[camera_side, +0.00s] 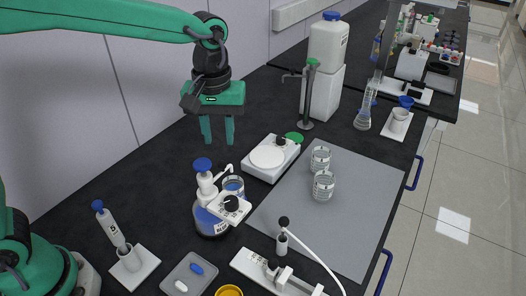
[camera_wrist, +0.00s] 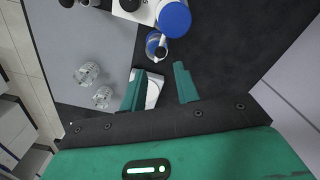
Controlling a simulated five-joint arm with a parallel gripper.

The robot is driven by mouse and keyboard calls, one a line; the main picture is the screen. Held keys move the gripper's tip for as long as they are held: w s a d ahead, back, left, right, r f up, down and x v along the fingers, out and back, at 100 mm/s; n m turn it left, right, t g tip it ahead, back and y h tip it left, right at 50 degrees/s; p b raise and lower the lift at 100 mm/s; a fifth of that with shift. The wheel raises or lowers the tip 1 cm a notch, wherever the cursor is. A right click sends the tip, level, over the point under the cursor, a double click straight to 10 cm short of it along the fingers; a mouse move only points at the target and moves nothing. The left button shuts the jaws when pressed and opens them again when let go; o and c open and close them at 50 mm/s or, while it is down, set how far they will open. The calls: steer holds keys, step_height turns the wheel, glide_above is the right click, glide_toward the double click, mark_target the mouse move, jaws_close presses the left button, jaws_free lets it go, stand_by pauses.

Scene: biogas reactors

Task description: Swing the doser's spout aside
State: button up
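The doser (camera_side: 207,192) is a white pump head with a blue cap on a bottle of blue liquid, left of the grey mat. Its thin white spout (camera_side: 222,174) points up-right, over a small glass beaker with blue contents (camera_side: 234,184).
A white balance or stirrer plate (camera_side: 268,158) stands behind the doser. Two glass beakers (camera_side: 322,173) stand on the grey mat (camera_side: 290,220). A stand with a green top (camera_side: 309,95) and a large white canister (camera_side: 328,45) are farther back. A pipette stand (camera_side: 130,262) is front left.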

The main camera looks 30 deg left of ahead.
steer(key=shift+f, duration=4)
steer(key=shift+s+a, duration=0.15)
steer(key=shift+a, duration=0.2)
steer(key=shift+s+a, duration=0.2)
steer(key=shift+a, duration=0.75)
steer(key=shift+s+a, duration=0.55)
steer(key=shift+a, duration=0.3)
steer(key=shift+s+a, duration=0.4)
steer(key=shift+s, duration=0.05)
steer(key=shift+w+d+r, duration=0.1)
steer(key=shift+w+d, duration=0.05)
steer(key=shift+d, duration=0.1)
step_height(320, 180, up, 7)
steer(key=shift+r, duration=0.2)
stand_by(0.6)
